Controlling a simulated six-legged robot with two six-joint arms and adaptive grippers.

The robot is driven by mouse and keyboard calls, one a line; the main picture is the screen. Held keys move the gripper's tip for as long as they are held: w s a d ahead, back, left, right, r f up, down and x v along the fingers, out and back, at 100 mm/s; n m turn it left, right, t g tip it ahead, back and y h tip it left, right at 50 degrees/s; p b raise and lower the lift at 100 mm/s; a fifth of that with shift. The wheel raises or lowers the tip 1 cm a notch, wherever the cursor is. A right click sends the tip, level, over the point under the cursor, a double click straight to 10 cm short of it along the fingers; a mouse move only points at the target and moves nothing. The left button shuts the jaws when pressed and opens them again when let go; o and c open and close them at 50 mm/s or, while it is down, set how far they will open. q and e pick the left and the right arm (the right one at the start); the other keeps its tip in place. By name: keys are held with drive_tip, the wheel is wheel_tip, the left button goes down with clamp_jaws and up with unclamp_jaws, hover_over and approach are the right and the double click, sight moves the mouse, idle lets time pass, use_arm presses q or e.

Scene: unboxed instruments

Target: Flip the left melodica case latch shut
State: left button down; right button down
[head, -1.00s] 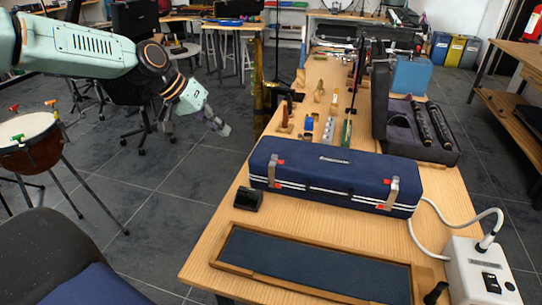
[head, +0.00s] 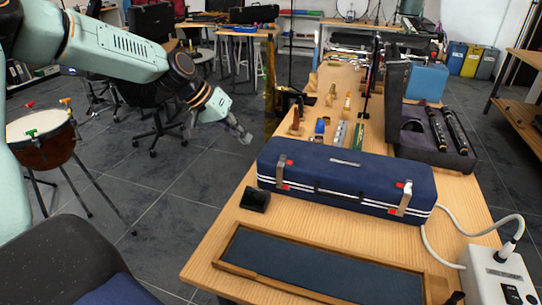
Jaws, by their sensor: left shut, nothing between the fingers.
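The dark blue melodica case (head: 345,171) lies closed-lidded on the wooden table, with white stripes along its front. Its left latch (head: 281,172) is a metal strip with red parts on the front face; I cannot tell whether it is flipped up or down. The right latch (head: 404,199) is a similar strip near the other end. My left gripper (head: 246,137) is shut and empty, in the air left of and above the case's left end, apart from it. My right gripper is out of view.
A small black box (head: 255,199) and a wooden tray with a dark mat (head: 312,265) lie in front of the case. A white power unit (head: 496,276) with a cable stands at right. An open instrument case (head: 443,155) and small items are behind.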

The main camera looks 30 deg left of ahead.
sight(281, 156)
use_arm(q)
drive_tip(key=b+x, duration=0.1)
drive_tip(key=x, duration=0.1)
drive_tip(key=b+x, duration=0.1)
drive_tip(key=x, duration=0.1)
drive_tip(key=b+x, duration=0.1)
drive_tip(key=x, duration=0.1)
drive_tip(key=shift+w+a+f+b, duration=0.15)
drive_tip(key=shift+f+b, duration=0.15)
drive_tip(key=shift+f, duration=0.15)
drive_tip(key=d, duration=0.2)
drive_tip(key=shift+w+d+r, duration=0.2)
drive_tip(key=shift+d+r, duration=0.05)
drive_tip(key=shift+d, duration=0.05)
drive_tip(key=shift+w+d+b, duration=0.25)
drive_tip(key=shift+d+b, duration=0.2)
drive_tip(key=shift+d, duration=0.15)
drive_tip(key=shift+r, duration=0.1)
drive_tip(key=shift+d, duration=0.1)
drive_tip(key=shift+w+d+b, duration=0.1)
drive_tip(key=shift+d+b, duration=0.25)
drive_tip(key=shift+d, duration=0.15)
drive_tip(key=shift+w+d+b, duration=0.15)
drive_tip(key=shift+d+b, duration=0.15)
drive_tip(key=shift+d, duration=0.35)
drive_tip(key=shift+a, duration=0.2)
